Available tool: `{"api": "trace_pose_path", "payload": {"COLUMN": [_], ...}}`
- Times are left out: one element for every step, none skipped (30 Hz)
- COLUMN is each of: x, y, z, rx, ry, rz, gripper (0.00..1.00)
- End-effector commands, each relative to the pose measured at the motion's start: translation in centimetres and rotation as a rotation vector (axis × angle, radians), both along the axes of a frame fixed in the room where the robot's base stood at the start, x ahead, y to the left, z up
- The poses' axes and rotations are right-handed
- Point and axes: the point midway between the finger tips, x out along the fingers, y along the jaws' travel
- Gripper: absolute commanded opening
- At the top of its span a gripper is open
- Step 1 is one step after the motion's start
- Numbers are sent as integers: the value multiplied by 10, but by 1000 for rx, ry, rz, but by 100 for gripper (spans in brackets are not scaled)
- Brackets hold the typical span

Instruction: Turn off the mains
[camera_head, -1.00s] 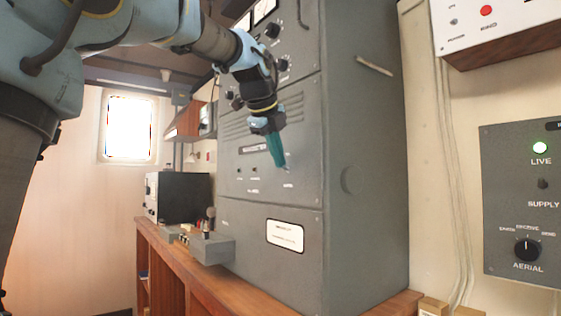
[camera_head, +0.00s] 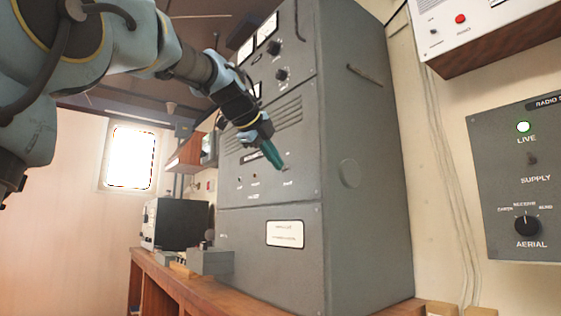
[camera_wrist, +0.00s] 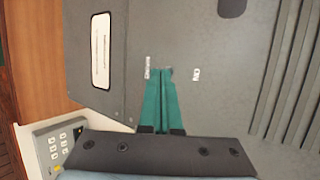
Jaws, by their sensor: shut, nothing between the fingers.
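The mains control is on the front of the tall grey cabinet (camera_head: 365,230); a white label reading MAINS (camera_wrist: 148,68) and an ON label (camera_wrist: 196,75) show in the wrist view. My gripper (camera_head: 285,168) is shut and empty, its green fingers pointing at the lower right of the cabinet's middle panel. In the wrist view the closed fingertips (camera_wrist: 163,70) lie between the two labels, at or very near the panel. The switch itself is not clear there; the fingertips seem to cover it. I cannot tell whether they touch it.
A wooden bench (camera_head: 185,280) runs under the cabinet, with a small grey box (camera_head: 210,262) and a dark unit (camera_head: 180,224) on it. A wall panel (camera_head: 525,190) at the right has a lit LIVE lamp (camera_head: 523,127), a SUPPLY switch and an AERIAL knob.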

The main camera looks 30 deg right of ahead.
Motion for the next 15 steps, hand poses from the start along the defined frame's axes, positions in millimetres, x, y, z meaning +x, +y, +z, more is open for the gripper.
{"api": "trace_pose_path", "payload": {"x": [0, 0, 0, 0, 0, 0, 0, 0, 0, 0, 0, 0, 0, 0, 0], "y": [0, 0, 0, 0, 0, 0, 0, 0, 0, 0, 0, 0, 0, 0, 0], "z": [1, 1, 2, 3, 4, 5, 7, 8, 10, 12, 13, 15, 16, 16, 17], "rx": [1, 1, 1, 1, 1, 1, 1, 1, 2, 2, 2, 2, 2, 2, 2], "ry": [0, 0, 1, 1, 0, 1, 1, 0, 1, 1, 1, 1, 1, 1, 1], "rz": [0, 0, -1, -1, 0, -1, -1, 0, 0, 0, 0, 0, 0, 0, -1], "gripper": [0, 0, 0, 0, 0, 0, 0, 0, 0, 0, 0, 0, 0, 0, 0]}}
